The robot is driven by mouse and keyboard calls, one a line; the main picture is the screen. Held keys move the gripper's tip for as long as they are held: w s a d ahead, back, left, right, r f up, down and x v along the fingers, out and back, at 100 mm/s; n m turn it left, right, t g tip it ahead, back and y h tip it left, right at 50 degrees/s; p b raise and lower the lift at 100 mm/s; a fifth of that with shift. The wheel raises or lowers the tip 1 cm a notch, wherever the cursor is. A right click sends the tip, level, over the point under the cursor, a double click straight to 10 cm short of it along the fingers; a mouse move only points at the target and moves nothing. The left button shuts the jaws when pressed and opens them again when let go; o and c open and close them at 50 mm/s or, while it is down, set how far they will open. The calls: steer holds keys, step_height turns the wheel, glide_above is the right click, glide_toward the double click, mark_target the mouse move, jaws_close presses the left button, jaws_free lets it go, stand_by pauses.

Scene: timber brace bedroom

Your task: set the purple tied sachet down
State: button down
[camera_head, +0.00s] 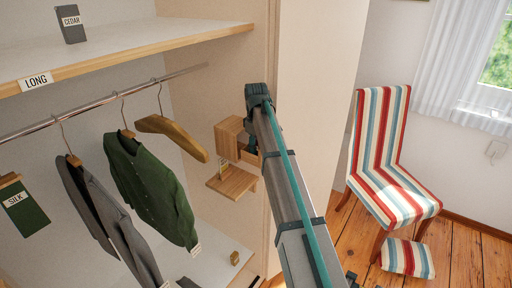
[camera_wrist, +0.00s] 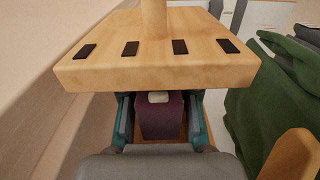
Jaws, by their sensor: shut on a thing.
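The purple tied sachet (camera_wrist: 160,121) is between the two fingers of my gripper (camera_wrist: 160,125) in the wrist view, with a pale tie or tag on top. My gripper (camera_head: 249,148) is shut on it. In the head view the gripper is beside a small wooden box-like holder (camera_head: 228,137) on the closet side wall, above a small wooden ledge (camera_head: 230,183). The sachet is hidden in the head view. In the wrist view a pale wooden block (camera_wrist: 155,72) with several dark slots and a post lies just beyond the sachet. Some wood shows below the sachet.
A green cardigan (camera_head: 150,187), a grey garment (camera_head: 105,215) and a bare wooden hanger (camera_head: 172,134) hang from the rail (camera_head: 95,105) at left. An upper shelf (camera_head: 130,42) holds a dark CEDAR box (camera_head: 70,24). A striped chair (camera_head: 385,160) stands at right.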

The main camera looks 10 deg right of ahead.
steer(key=shift+f, duration=0.2)
steer(key=shift+f, duration=0.2)
steer(key=c, duration=1.1)
jaws_free()
steer(key=shift+c, duration=0.2)
steer(key=shift+r, duration=0.15)
step_height(320, 180, up, 12)
steer(key=b, duration=0.4)
steer(key=shift+r, duration=0.1)
